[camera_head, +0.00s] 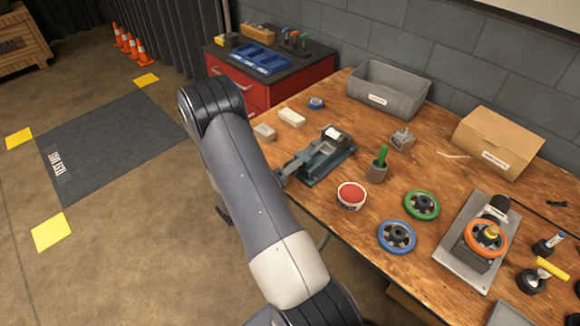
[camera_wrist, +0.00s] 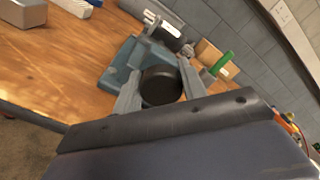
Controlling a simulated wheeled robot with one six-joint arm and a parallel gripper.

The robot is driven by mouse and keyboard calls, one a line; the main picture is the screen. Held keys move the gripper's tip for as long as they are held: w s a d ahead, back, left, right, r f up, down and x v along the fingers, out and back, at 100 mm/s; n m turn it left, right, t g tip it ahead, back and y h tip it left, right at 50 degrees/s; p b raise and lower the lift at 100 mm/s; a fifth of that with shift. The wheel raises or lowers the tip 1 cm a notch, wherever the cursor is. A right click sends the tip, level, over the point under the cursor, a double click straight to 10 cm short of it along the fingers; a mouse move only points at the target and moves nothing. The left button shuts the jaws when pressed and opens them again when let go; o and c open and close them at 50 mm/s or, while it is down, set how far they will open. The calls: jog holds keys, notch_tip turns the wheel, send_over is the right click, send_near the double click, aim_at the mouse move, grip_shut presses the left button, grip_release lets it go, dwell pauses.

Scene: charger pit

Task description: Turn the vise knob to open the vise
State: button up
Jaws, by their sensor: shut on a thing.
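The grey-green vise (camera_head: 330,158) stands on the wooden workbench near its left edge. It also shows in the wrist view (camera_wrist: 122,66), tilted by the camera angle. Its round black knob (camera_wrist: 161,84) sits between the two grey fingers of my gripper (camera_wrist: 160,90), one finger on each side. My gripper is shut on the knob. In the head view my arm comes in from the lower right, and the knob is too small or hidden to make out there. The vise jaws' gap cannot be judged clearly.
A red bowl (camera_head: 351,195), a green-handled item in a cup (camera_head: 378,166), and blue (camera_head: 397,237) and green (camera_head: 421,205) wheels lie right of the vise. A grey bin (camera_head: 388,90) stands behind. Small pale blocks (camera_head: 291,117) lie left of it.

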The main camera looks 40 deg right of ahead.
jog(key=o, duration=1)
jog(key=shift+c, duration=0.2)
jog(key=a+b, duration=0.1)
jog(key=a, duration=0.9)
jog(key=shift+s+a, duration=0.4)
